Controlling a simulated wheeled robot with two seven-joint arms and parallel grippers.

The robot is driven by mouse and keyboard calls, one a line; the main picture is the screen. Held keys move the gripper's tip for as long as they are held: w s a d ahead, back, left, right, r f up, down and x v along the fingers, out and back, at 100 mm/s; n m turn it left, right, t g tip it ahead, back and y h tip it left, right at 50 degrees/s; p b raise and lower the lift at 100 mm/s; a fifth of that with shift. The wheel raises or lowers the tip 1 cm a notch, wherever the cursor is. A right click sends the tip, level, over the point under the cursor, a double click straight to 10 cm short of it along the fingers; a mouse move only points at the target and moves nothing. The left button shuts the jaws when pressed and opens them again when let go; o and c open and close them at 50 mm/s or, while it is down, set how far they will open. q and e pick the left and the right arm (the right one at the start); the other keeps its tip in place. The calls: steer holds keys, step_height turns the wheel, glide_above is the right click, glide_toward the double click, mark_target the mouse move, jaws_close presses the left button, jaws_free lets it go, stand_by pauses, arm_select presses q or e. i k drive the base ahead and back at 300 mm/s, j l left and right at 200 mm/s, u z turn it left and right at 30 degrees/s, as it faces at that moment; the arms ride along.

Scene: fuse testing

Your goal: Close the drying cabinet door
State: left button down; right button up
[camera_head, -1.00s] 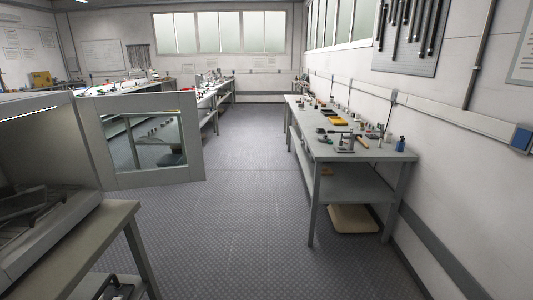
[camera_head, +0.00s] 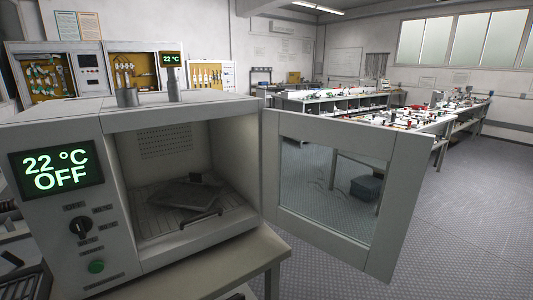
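The drying cabinet (camera_head: 75,128) stands on a table at the left, its display reading "22 °C OFF". Its door (camera_head: 404,215), a grey frame with a glass window, is hinged at the cabinet's right front edge. It stands wide open, swung out to the right. Inside the open chamber, a grey flat object (camera_head: 185,192) lies on a wire rack (camera_head: 150,210). Neither of my grippers shows in the view.
The cabinet's table (camera_head: 262,262) has its edge and a leg below the door's hinge side. Workbenches with many small items (camera_head: 400,118) stand behind the door. The floor (camera_head: 480,215) to the right is clear.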

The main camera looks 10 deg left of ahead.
mark_target(409, 152)
steer(key=i+l+u, duration=0.25)
steer(key=l+u, duration=0.15)
steer(key=i+l+u, duration=0.25)
steer(key=l+u, duration=0.2)
steer(key=i+l+u, duration=0.1)
steer(key=l+u, duration=0.3)
steer(key=l, duration=0.2)
steer(key=l+u, duration=0.85)
steer(key=l, duration=0.3)
steer(key=k+l+u, duration=0.15)
steer(key=l+u, duration=0.3)
steer(key=l, duration=0.1)
